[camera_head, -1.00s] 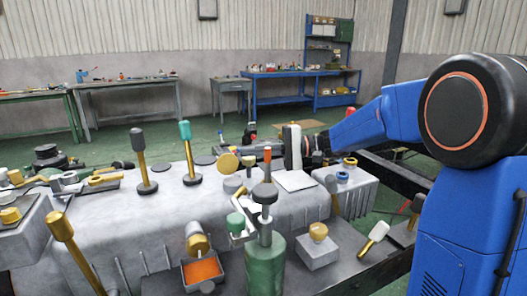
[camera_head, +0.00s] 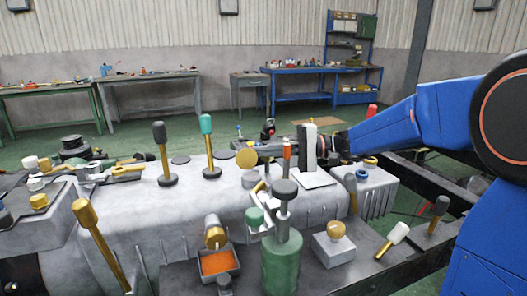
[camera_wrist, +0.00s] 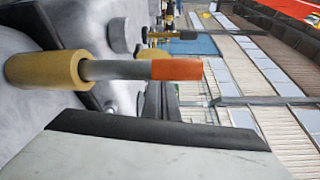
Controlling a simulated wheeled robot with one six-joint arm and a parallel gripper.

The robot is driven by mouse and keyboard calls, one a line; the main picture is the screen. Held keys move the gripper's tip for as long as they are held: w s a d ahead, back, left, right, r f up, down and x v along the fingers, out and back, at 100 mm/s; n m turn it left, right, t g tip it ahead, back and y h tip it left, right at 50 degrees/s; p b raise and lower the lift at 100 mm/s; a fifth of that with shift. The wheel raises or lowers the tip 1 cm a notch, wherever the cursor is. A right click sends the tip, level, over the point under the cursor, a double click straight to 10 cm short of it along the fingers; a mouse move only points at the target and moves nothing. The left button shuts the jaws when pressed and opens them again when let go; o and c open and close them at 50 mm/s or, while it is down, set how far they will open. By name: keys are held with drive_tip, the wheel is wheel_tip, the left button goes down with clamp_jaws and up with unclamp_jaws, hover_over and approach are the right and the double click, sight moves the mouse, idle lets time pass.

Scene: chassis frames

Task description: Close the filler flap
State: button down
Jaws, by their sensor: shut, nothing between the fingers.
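The filler flap (camera_head: 246,158) looks to be the round gold disc standing tilted up above a short grey filler neck (camera_head: 253,179) on the grey casing. My gripper (camera_head: 268,149) reaches in from the right, its dark fingers close beside the disc. I cannot tell whether they touch it. The fingers are shut and empty. In the wrist view, dark finger shapes (camera_wrist: 166,103) show above my gripper's pale body, with a gold edge partly hidden beside them.
An orange-tipped lever (camera_head: 287,150) stands in front of my gripper and crosses the wrist view (camera_wrist: 130,69). A teal-topped lever (camera_head: 207,126) and a dark-topped lever (camera_head: 159,134) rise to the left. A green canister (camera_head: 281,262) stands in front.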

drive_tip(key=n, duration=0.1)
drive_tip(key=s+n, duration=0.1)
drive_tip(key=y, duration=0.1)
drive_tip(key=shift+s+d+r+n, duration=0.25)
drive_tip(key=shift+s+d+n, duration=0.05)
drive_tip(key=shift+s+n, duration=0.1)
drive_tip(key=shift+w, duration=0.1)
